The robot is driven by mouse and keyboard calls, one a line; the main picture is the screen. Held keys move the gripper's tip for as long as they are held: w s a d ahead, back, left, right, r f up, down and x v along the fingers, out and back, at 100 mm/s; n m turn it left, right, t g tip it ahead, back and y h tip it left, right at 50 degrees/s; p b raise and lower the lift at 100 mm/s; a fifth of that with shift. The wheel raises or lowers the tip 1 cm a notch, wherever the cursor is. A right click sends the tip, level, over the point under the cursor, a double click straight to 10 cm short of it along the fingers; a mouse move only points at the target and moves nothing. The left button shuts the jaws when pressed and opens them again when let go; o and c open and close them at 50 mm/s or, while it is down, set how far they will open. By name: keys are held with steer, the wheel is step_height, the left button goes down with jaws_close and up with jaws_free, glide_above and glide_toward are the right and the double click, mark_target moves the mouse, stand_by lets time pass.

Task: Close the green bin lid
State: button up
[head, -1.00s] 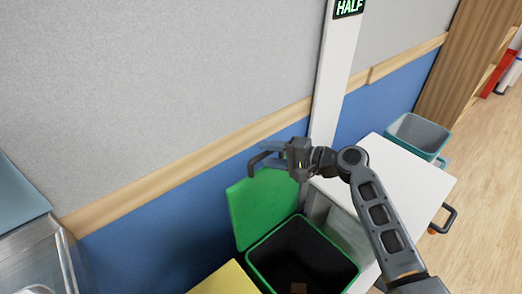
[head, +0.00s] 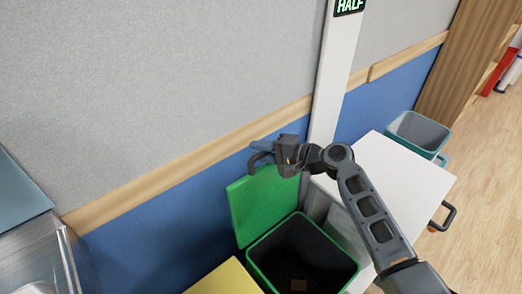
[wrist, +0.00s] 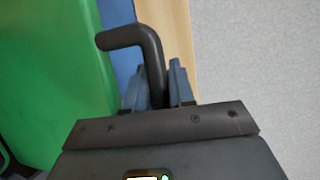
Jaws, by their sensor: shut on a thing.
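The green bin lid (head: 264,203) stands open, upright and leaning back toward the blue wall, behind the dark-mouthed green bin (head: 264,275). A dark bent handle (head: 254,161) shows at the lid's top edge. It also shows in the wrist view as a black L-shaped bar (wrist: 135,37). My gripper (head: 266,147) is at the top of the lid, shut on the handle. In the wrist view its two grey-blue fingers (wrist: 160,90) sit either side of the bar, and the green lid (wrist: 55,80) fills the left.
A white cabinet top (head: 405,180) is right of the bin, with a teal bin (head: 418,130) beyond it. A yellow surface (head: 228,279) is left of the bin. A white post (head: 330,90) and the wall stand close behind my gripper.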

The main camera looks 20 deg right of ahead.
steer(key=shift+s+f, duration=0.1)
jaws_close()
steer(key=s+d+f+n+t+y+b, duration=0.2)
steer(key=s+d+f+b, duration=0.1)
steer(key=s+b, duration=0.6)
steer(key=s+d+f+n+t+y+b, duration=0.1)
steer(key=s+d+f+t+y+b, duration=0.15)
steer(key=s+b, duration=0.65)
steer(key=s+d+f+n+t+y+b, duration=0.1)
steer(key=s+d+f+n+y+b, duration=0.2)
steer(key=s+b, duration=0.65)
steer(key=s+d+f+b, duration=0.2)
steer(key=s+f+b, duration=0.3)
steer(key=f, duration=0.7)
steer(key=s+d+f+b, duration=0.2)
steer(key=s+f+b, duration=0.3)
steer(key=f+b, duration=0.5)
steer(key=shift+f+t+y, duration=0.35)
steer(key=shift+f, duration=0.65)
steer(key=shift+s, duration=0.1)
steer(key=o, duration=0.8)
jaws_free()
steer(key=shift+f+b, duration=0.1)
steer(key=shift+b, duration=0.2)
steer(key=shift+c, duration=0.2)
steer(key=shift+s, duration=0.1)
